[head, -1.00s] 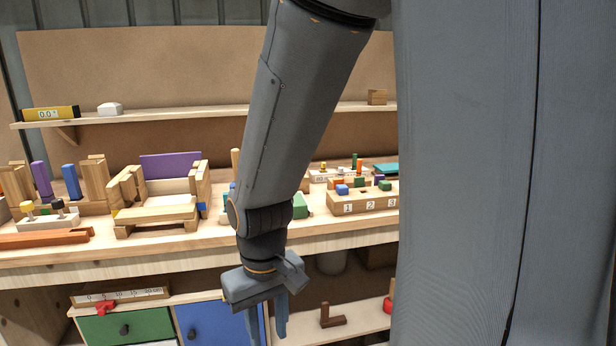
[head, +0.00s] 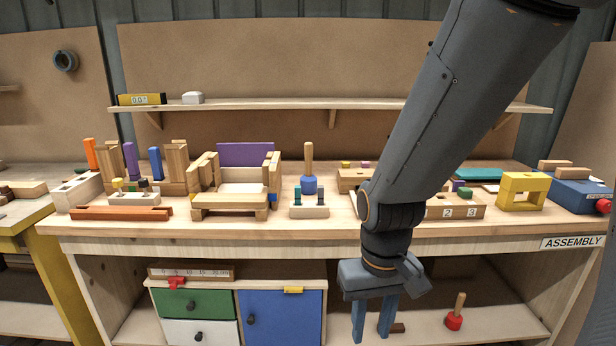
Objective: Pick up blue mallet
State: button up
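A blue mallet (head: 309,184) with a wooden handle pointing up stands on the workbench top, right of the wooden frame with the purple panel. My gripper (head: 372,325) hangs in front of the bench, below the level of its top and to the right of the mallet. Its two blue-grey fingers point down with a gap between them, and nothing shows between them. The mallet's head and handle are in plain view, apart from my gripper.
A numbered block (head: 455,209) is partly behind my arm. A red mallet (head: 454,318) stands on the lower shelf.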

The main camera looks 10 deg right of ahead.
aim_at(308, 182)
jog(key=z, duration=0.5)
jog(key=k, duration=0.6)
jog(key=z, duration=0.75)
jog(key=i, duration=0.7)
jog(key=u, duration=0.75)
jog(key=i, duration=0.55)
jog(key=u, duration=0.65)
